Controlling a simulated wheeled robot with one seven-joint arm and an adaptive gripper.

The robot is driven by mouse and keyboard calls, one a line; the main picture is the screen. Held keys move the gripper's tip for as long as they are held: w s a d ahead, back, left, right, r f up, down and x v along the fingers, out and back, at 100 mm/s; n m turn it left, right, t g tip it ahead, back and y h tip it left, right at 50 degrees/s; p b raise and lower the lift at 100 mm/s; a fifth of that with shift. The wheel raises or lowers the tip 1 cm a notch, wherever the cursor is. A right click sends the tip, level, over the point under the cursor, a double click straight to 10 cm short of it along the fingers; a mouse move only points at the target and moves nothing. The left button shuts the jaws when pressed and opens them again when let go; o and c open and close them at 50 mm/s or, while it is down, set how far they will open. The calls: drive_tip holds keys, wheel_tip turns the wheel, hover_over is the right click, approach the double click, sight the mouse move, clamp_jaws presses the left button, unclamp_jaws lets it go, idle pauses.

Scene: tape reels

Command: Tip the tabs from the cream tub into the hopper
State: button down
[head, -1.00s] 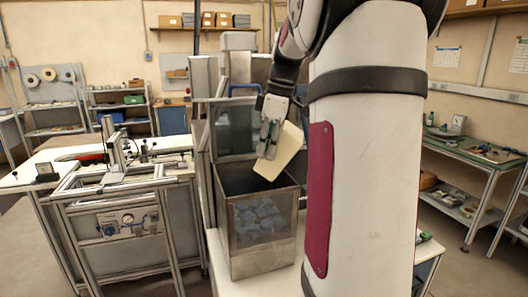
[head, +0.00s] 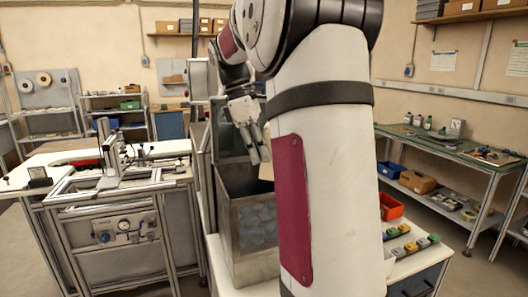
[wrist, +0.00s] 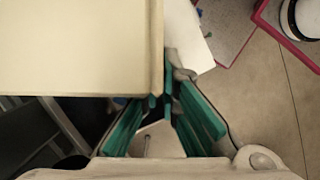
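The hopper (head: 262,268) is an open-topped grey metal bin left of my arm in the head view. Blue-grey tabs (head: 257,225) show through its clear front. My gripper (head: 257,152) is above the hopper's right rear part, fingers pointing down. In the wrist view my gripper (wrist: 165,110) has its teal fingers closed about the edge of the cream tub (wrist: 80,45), which fills the upper left. In the head view only a sliver of the tub (head: 266,172) shows; my arm hides the rest. The tub's inside and its tilt cannot be seen.
A machine bench (head: 110,175) stands left of the hopper. Right of my arm, a white-topped table holds several coloured blocks (head: 411,247) and an orange bin (head: 391,206). A green-topped bench (head: 450,143) stands along the right wall.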

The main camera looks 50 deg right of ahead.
drive_tip(key=w+r+t+y+p, duration=0.1)
drive_tip(key=t+y+p, duration=0.1)
drive_tip(key=t, duration=0.3)
drive_tip(key=w+a+r+t+y+p, duration=0.1)
drive_tip(key=t+y+p, duration=0.2)
drive_tip(key=t+p, duration=0.1)
drive_tip(key=w+a+r+t+y+p, duration=0.1)
drive_tip(key=t+y+p, duration=0.2)
drive_tip(key=t, duration=0.2)
drive_tip(key=shift+w+r+t, duration=0.3)
drive_tip(key=shift+r, duration=0.1)
idle(1.9)
